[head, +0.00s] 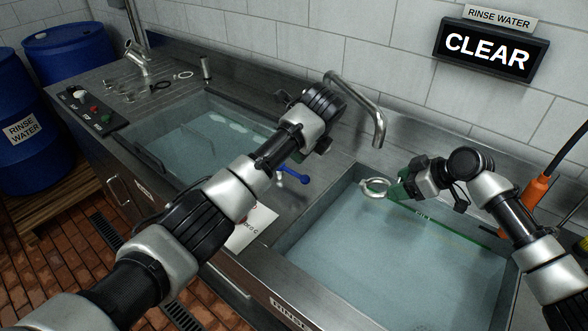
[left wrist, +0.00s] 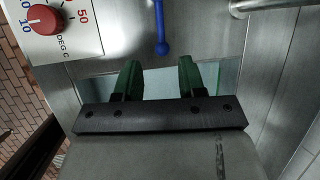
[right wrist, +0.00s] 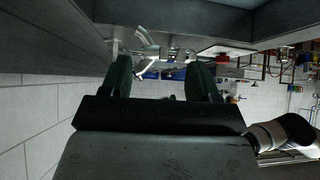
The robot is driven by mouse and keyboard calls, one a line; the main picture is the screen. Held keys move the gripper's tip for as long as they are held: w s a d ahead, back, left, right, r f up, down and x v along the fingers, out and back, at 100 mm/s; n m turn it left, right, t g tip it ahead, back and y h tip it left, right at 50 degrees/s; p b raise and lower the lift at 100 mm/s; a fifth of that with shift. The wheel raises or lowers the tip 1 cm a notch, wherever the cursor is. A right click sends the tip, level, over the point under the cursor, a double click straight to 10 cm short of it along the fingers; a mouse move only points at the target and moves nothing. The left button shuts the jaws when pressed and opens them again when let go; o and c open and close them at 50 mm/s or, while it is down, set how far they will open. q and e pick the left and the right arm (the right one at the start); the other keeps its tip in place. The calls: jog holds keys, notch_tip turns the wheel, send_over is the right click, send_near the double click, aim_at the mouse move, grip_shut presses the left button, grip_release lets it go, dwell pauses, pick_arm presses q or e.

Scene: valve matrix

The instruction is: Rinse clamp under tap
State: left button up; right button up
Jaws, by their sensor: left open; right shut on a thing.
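The tap (head: 372,115) is a curved metal spout; no water stream shows. A blue lever (head: 292,174) sticks out between the basins. My left gripper (left wrist: 160,78) is open and empty, and the lever (left wrist: 162,32) lies beyond its fingertips. The left arm hides those fingers in the head view.
The left basin (head: 200,140) holds water; the right one also looks filled. A temperature dial (left wrist: 42,19) with a red knob is near the left gripper. A sign (head: 487,50) on the wall reads CLEAR. Blue barrels (head: 22,125) stand at left. An orange-handled tool (head: 535,193) stands at right.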

aim_at(293, 171)
pick_arm(q)
jog(key=x, duration=1.1)
jog(key=shift+w+f, duration=0.2)
jog(key=shift+f, duration=0.05)
jog(key=shift+a, duration=0.1)
jog(key=shift+c, duration=0.3)
grip_shut()
